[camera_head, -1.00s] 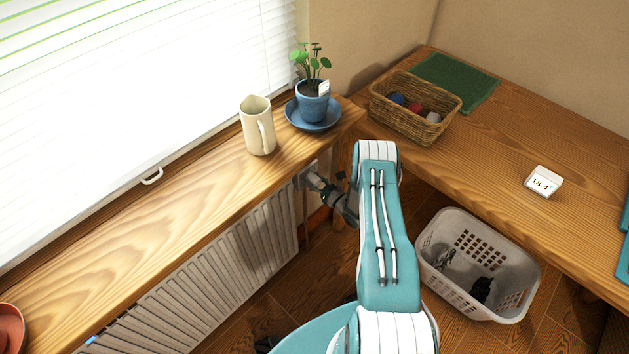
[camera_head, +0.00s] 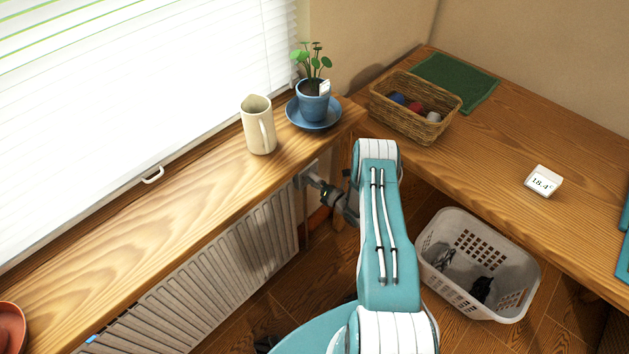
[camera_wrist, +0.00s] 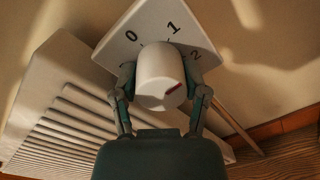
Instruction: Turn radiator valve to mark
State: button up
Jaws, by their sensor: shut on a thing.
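The radiator valve is a white round knob (camera_wrist: 160,65) with a short red mark on its face, at the right of centre and slightly tilted. Behind it is a white dial plate (camera_wrist: 125,50) with 0, 1 and 2 showing; other figures, if any, are hidden. My gripper (camera_wrist: 160,82) is shut on the knob, one finger on each side. In the head view my gripper (camera_head: 318,184) reaches to the end of the white radiator (camera_head: 240,245) under the wooden sill; the knob is mostly hidden there.
On the sill (camera_head: 180,205) stand a cream jug (camera_head: 257,128) and a blue plant pot (camera_head: 312,103) on a saucer, above my gripper. A wooden desk (camera_head: 480,160) is at the right, with a wicker basket (camera_head: 405,125) on it. A white laundry basket (camera_head: 450,285) stands on the floor.

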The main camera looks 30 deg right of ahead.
jog(key=m, duration=0.5)
jog(key=shift+w+d+m, duration=0.15)
jog(key=shift+m, duration=0.15)
jog(key=m, duration=0.5)
jog(key=shift+g, duration=0.3)
jog(key=m, duration=0.5)
jog(key=shift+f, duration=0.1)
jog(key=m, duration=0.5)
jog(key=shift+f+m+y, duration=0.1)
jog(key=shift+m+y, duration=0.3)
jog(key=m, duration=1)
jog(key=shift+s+f+m, duration=0.15)
jog(key=shift+s+m, duration=0.05)
jog(key=shift+m, duration=0.2)
jog(key=m, duration=1)
jog(key=shift+s, duration=0.1)
jog(key=shift+m, duration=0.5)
